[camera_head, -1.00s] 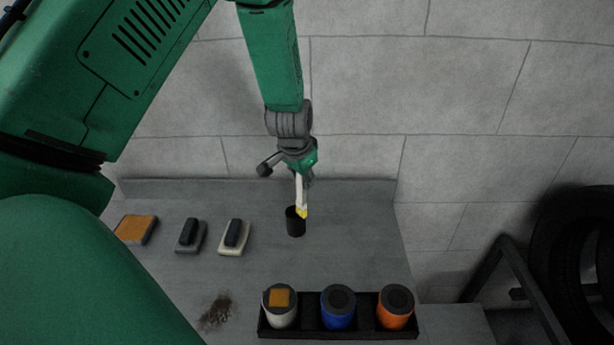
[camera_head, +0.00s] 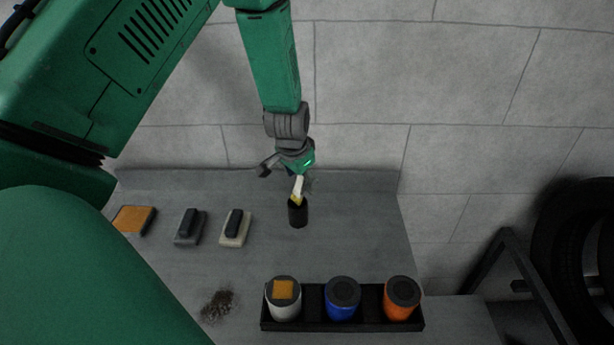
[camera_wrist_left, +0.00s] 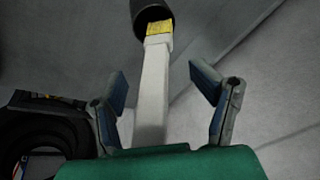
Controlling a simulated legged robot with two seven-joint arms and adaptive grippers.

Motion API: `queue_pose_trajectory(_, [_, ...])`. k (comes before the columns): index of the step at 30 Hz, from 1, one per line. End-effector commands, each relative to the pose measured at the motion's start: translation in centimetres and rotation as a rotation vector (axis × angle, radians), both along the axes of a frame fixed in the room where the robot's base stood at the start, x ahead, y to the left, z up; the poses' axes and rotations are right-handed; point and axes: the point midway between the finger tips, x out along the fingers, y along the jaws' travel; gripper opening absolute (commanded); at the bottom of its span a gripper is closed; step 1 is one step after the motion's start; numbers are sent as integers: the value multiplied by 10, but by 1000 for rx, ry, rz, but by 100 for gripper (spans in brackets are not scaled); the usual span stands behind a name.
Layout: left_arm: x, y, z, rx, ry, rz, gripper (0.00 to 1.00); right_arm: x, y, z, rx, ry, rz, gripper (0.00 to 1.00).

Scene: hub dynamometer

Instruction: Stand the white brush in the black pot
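The white brush (camera_head: 298,188) has a pale handle and a yellow band at its lower end. It leans a little, with the yellow end at the mouth of the black pot (camera_head: 298,215). In the left wrist view the brush handle (camera_wrist_left: 153,90) runs between my fingers toward the pot (camera_wrist_left: 150,12), its yellow part at the rim. The brush's tip is hidden in the pot. My left gripper (camera_head: 303,182) is above the pot. In the wrist view its fingers (camera_wrist_left: 165,95) are spread, with gaps on both sides of the handle. My right gripper is out of view.
A black rack (camera_head: 313,322) with white, blue and orange canisters stands in front. An orange-topped pad (camera_head: 134,219) and two handled blocks (camera_head: 190,227) (camera_head: 235,228) lie left of the pot. Dark debris (camera_head: 217,305) lies nearer. The bench around the pot is clear; a wall stands behind.

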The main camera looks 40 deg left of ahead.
Motion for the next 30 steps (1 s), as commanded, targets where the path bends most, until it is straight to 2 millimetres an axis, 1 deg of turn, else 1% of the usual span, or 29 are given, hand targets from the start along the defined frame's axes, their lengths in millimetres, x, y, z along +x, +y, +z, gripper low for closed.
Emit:
queue_pose_trajectory(1, [-3, 2, -3, -1, 7, 4, 60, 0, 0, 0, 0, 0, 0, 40])
queue_pose_trajectory(6, [-4, 2, -2, 0, 5, 5, 60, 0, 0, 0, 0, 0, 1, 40])
queue_pose_trajectory(7, [-4, 2, -1, 1, 5, 4, 60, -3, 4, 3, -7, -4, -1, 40])
queue_pose_trajectory(8, [-4, 1, 0, 1, 5, 4, 60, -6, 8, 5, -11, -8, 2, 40])
queue_pose_trajectory(11, [-4, -1, 10, 3, 2, 3, 60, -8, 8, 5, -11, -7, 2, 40])
queue_pose_trajectory(14, [-8, -6, 28, 7, -3, 2, 60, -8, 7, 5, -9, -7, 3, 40])
queue_pose_trajectory(18, [-17, -14, 61, 11, -9, 0, 60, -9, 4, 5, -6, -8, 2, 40])
queue_pose_trajectory(22, [-25, -20, 88, 12, -11, 1, 60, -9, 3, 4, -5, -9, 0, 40])
queue_pose_trajectory(24, [-28, -22, 99, 13, -10, 0, 60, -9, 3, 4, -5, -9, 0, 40])
queue_pose_trajectory(27, [-31, -23, 111, 11, -9, 0, 60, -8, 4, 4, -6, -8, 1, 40])
queue_pose_trajectory(30, [-33, -22, 117, 7, -8, 1, 60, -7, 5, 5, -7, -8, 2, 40])
